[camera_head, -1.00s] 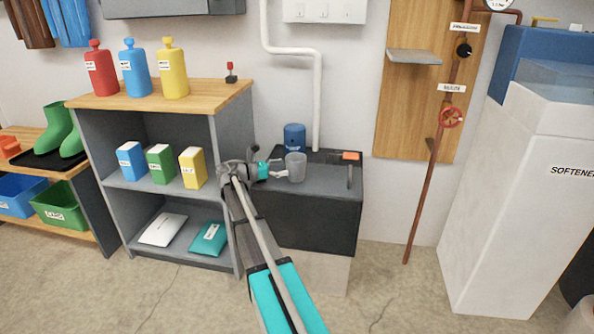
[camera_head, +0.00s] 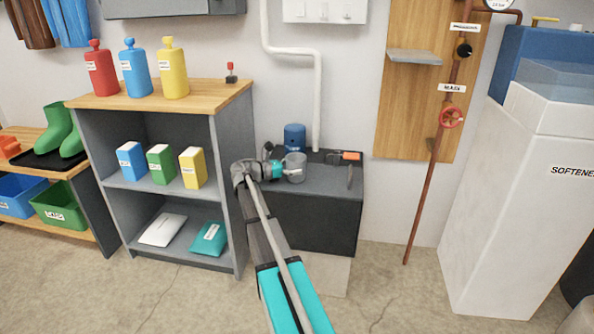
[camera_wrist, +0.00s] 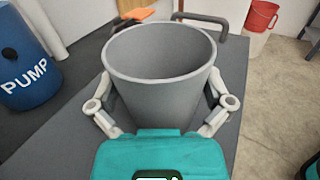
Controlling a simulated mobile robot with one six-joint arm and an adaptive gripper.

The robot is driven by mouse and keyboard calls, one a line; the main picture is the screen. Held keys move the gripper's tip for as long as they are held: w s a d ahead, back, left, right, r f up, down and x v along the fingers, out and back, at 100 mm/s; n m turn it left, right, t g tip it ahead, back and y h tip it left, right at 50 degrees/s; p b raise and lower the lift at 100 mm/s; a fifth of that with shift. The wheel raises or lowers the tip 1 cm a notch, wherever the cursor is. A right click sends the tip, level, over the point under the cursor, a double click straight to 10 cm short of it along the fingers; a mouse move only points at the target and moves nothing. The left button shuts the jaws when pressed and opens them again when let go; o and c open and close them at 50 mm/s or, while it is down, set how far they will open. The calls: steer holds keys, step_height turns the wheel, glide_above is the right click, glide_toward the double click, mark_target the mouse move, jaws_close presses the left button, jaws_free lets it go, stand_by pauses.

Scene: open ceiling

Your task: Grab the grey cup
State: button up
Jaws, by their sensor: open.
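The grey cup (camera_head: 295,168) stands upright on the dark top of a low cabinet (camera_head: 335,180). In the wrist view the cup (camera_wrist: 160,85) is large, its open rim facing up toward the camera, and it looks empty. My gripper (camera_head: 284,170) reaches the cup from its left side in the head view. In the wrist view my gripper (camera_wrist: 160,108) is open, with one finger on each side of the cup. The fingertips are partly hidden by the cup, and I cannot tell whether they touch it.
A blue pump (camera_head: 294,137) stands behind the cup, also in the wrist view (camera_wrist: 28,68). An orange-handled tool (camera_head: 345,156) lies at the back right of the top. A grey shelf unit (camera_head: 228,185) stands close left of my arm. The cabinet's right front is clear.

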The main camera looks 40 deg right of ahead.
mark_target(296, 157)
steer(key=c, duration=0.7)
steer(key=shift+r, duration=0.2)
step_height(296, 157, up, 3)
steer(key=p, duration=0.3)
steer(key=s+a+r+p, duration=0.2)
steer(key=s+r+p, duration=0.1)
steer(key=s, duration=0.1)
steer(key=s+a+r+p, duration=0.2)
steer(key=s+r+p, duration=0.1)
steer(key=s, duration=0.1)
steer(key=s+a+r+p, duration=0.2)
steer(key=s+r+p, duration=0.1)
steer(key=s+p, duration=0.1)
steer(key=shift+s+a+r, duration=0.1)
steer(key=shift+a+r, duration=0.2)
steer(key=shift+a, duration=0.1)
